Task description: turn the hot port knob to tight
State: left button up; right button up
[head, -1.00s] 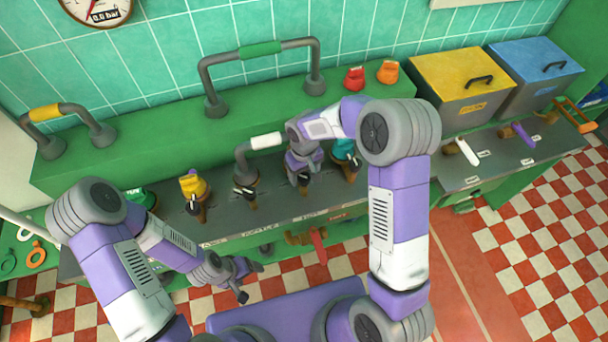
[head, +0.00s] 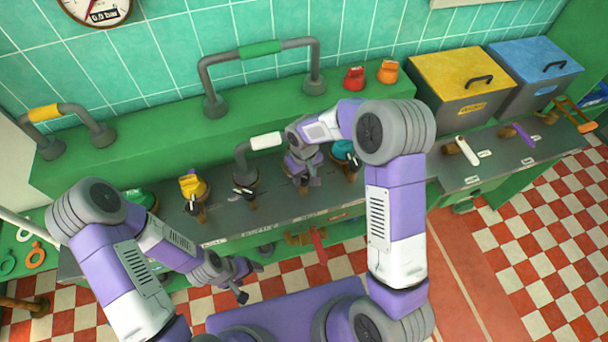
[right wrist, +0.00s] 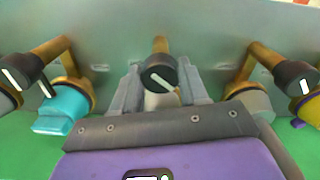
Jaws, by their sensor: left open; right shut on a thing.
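My right gripper (head: 303,172) points down over the row of knobs on the dark counter, just left of the teal knob (head: 344,150). In the right wrist view its two fingers (right wrist: 160,95) are shut on a pale knob (right wrist: 160,101), which is mostly hidden. A black dial (right wrist: 158,74) with a white line sits on a brass stub just beyond the fingertips. The teal knob also shows in the right wrist view (right wrist: 62,108). The labels are too small to tell which is the hot port. My left gripper (head: 250,280) is open and empty in front of the counter.
A grey pipe with a white grip (head: 266,141) stands close left of my right gripper, and a yellow knob (head: 192,186) further left. A red lever (head: 318,244) hangs at the counter front. Yellow (head: 460,75) and blue (head: 535,62) bins stand right.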

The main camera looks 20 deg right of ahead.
jog(key=shift+m+b, duration=0.6)
jog(key=shift+m, duration=1.5)
jog(key=shift+a+m+b, duration=0.1)
jog(key=shift+m+b, duration=0.3)
jog(key=shift+m, duration=2.3)
jog(key=o, duration=1.1)
jog(key=shift+c, duration=0.2)
